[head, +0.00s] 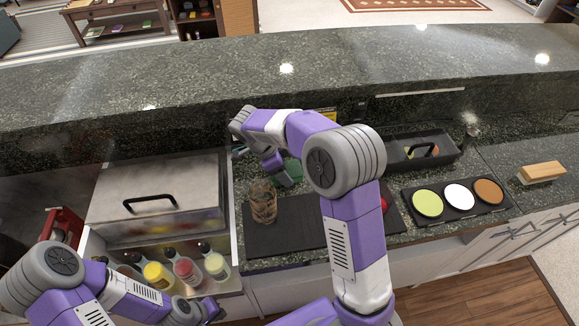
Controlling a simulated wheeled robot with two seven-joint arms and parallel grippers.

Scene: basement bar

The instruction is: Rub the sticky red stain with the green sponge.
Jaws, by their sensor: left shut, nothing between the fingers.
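A green thing (293,171), likely the sponge, shows in the head view behind a dark mat (290,232) on the counter. My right arm reaches over the counter and bends down to it. My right gripper (277,170) is at its left side, but its fingers are too small and hidden to read. A small red patch (384,205) shows at the mat's right part beside my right arm; I cannot tell if it is the stain or an object. My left gripper (212,311) is low at the front left, shut and empty, away from the sponge.
A patterned glass (263,203) stands on the mat's left part. A lidded metal bin (155,195) and several bottles, one yellow (158,276), are at left. A black caddy (425,160), a three-colour tray (458,215) and a wooden block (541,172) are at right.

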